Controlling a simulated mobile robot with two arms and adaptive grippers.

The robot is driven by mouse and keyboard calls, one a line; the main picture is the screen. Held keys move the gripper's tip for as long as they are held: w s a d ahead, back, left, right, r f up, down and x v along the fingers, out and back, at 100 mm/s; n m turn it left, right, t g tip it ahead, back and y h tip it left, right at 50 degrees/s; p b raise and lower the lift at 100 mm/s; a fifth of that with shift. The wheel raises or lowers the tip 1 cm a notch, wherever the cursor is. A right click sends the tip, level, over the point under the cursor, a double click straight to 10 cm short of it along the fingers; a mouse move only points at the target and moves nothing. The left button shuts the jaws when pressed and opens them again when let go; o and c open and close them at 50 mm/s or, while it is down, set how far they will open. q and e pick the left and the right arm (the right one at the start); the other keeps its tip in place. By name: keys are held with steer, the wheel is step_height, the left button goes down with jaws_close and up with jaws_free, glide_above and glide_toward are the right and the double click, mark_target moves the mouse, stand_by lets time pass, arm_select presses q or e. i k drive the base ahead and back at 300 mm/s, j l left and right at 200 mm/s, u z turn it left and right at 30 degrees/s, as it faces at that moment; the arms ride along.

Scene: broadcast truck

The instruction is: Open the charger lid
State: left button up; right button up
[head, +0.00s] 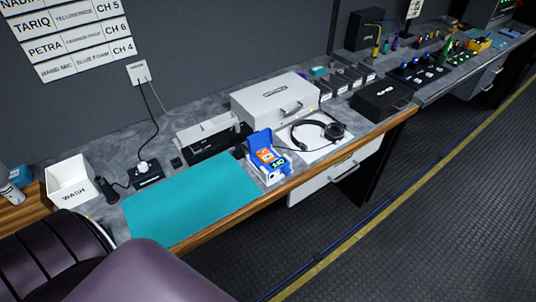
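Neither of my grippers is in view. A white case with a front handle (275,97) stands on the desk against the wall, and its top looks closed. To its left is a low white-and-black unit (210,140) with a pale panel along its back and a dark front; I cannot tell whether that panel is a raised lid. In front of the case is a small blue and white box (266,157) with its blue lid raised and orange and dark labelled items inside. Which of these is the charger is not certain from this view.
A teal mat (185,199) lies clear on the desk. A white bin marked WASH (72,184) is at the left. Headphones (318,133) lie on a white sheet, left of a black case (382,99). The right floor is open.

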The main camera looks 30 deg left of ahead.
mark_target(260, 105)
steer(key=u, duration=0.55)
steer(key=l+u, duration=0.2)
steer(key=u, duration=0.2)
steer(key=k+l+u, duration=0.1)
steer(key=u, duration=0.3)
steer(key=k+l+u, duration=0.1)
steer(key=l+u, duration=0.25)
steer(key=k+l+u, duration=0.1)
steer(key=u, duration=0.3)
